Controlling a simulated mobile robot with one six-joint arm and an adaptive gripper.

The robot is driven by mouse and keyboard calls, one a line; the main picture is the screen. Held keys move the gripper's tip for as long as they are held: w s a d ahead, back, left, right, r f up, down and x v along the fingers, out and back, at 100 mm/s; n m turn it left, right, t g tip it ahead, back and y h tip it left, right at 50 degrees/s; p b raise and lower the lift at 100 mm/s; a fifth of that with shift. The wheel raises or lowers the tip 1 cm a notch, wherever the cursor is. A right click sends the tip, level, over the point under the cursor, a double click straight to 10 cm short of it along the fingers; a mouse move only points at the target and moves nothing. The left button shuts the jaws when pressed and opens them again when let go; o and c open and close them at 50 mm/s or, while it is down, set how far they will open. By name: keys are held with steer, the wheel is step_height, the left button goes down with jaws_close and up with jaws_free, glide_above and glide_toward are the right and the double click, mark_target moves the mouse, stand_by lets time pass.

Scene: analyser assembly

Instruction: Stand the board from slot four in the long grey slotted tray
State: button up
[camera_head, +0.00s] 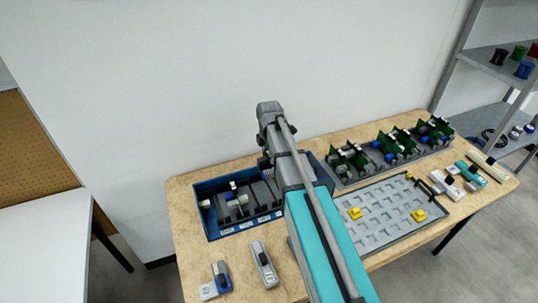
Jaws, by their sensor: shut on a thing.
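The long grey slotted tray (408,158) lies along the back right of the table, with several green boards (399,138) standing in it. A blue rack (206,225) with dark dividers and white front labels stands at the left of the table. Several parts stand in its slots; the slot numbers are too small to read.
A grey pocketed plate (388,222) with yellow pieces (354,213) lies right of my arm. Loose devices (262,265) lie at the front left, and others (470,175) at the right end. A shelf (500,68) stands beyond at right, a white wall behind.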

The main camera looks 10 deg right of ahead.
steer(key=shift+r+p, duration=1.65)
steer(key=shift+r, duration=0.15)
